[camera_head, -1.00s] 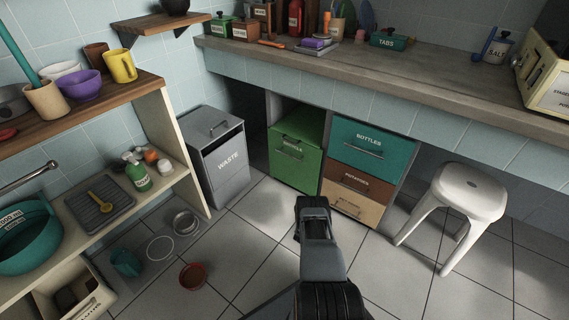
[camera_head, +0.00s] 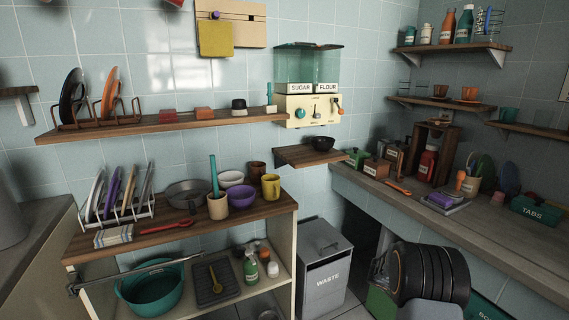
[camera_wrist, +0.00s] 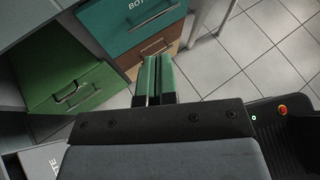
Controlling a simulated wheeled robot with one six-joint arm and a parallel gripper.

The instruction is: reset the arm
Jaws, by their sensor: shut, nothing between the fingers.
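My gripper (camera_wrist: 157,80) shows in the wrist view with its two green-tipped fingers closed together and nothing between them. It hangs in the air in front of the cabinet drawers, with the green drawer (camera_wrist: 75,92) to its left and the teal bottles drawer (camera_wrist: 125,22) above it in the picture. In the head view only a dark rounded part of my arm shows at the lower right; the fingers are out of that view.
A grey waste bin (camera_head: 325,268) stands beside the wooden shelf unit (camera_head: 165,238). The stone counter (camera_head: 480,225) on the right holds jars, bottles and a teal tabs box (camera_head: 538,210). Tiled floor (camera_wrist: 240,55) is free right of the drawers, near the white stool's legs (camera_wrist: 198,22).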

